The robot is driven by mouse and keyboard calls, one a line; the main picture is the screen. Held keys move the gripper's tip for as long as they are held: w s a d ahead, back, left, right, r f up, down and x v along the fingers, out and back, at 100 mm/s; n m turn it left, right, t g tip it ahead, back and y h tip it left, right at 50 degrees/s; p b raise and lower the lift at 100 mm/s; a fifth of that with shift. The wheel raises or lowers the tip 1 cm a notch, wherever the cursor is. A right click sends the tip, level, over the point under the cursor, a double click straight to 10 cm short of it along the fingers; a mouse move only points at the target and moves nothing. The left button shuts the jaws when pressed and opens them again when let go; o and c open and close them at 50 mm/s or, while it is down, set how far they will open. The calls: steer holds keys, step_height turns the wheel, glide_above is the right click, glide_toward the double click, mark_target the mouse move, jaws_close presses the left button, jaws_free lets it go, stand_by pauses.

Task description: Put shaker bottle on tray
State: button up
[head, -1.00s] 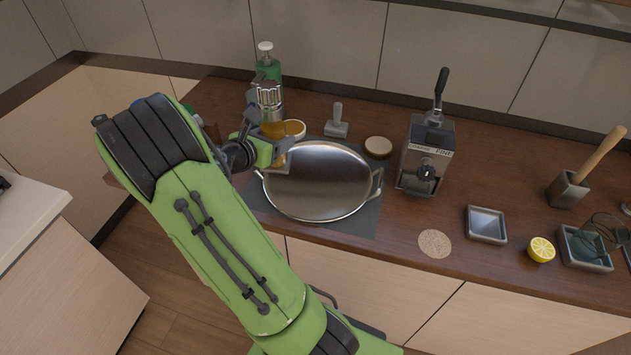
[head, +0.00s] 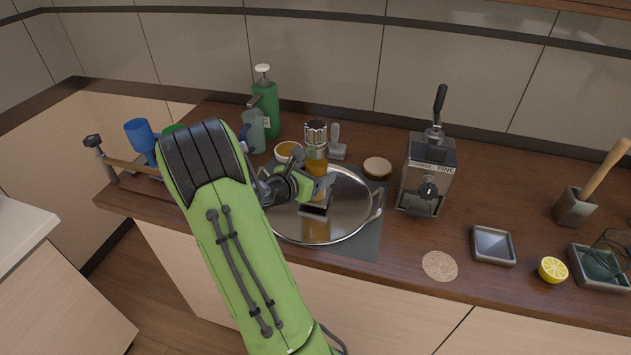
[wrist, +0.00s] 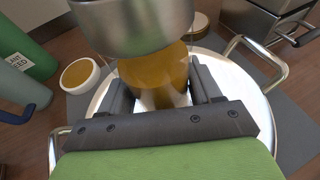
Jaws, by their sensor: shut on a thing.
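The shaker bottle (head: 316,143) has a silver metal top and a clear lower part with amber liquid. My gripper (head: 318,187) is shut on its lower part and holds it upright over the round silver tray (head: 345,222). In the wrist view the bottle (wrist: 160,78) stands between the two dark fingers of my gripper (wrist: 165,95), with its metal top nearest the camera. The tray (wrist: 262,128) shows around and beneath it. I cannot tell whether the bottle's base touches the tray.
The tray lies on a grey mat (head: 367,240). Behind it are a white bowl (head: 288,151), green pump bottle (head: 265,105), grey tamper (head: 337,146) and round lid (head: 377,167). A grinder (head: 428,175) stands to the right. A cork coaster (head: 439,265) lies at front right.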

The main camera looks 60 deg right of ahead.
steer(key=shift+d+f, duration=0.1)
steer(key=shift+f, duration=0.3)
steer(key=shift+r, duration=0.1)
steer(key=o, duration=1.5)
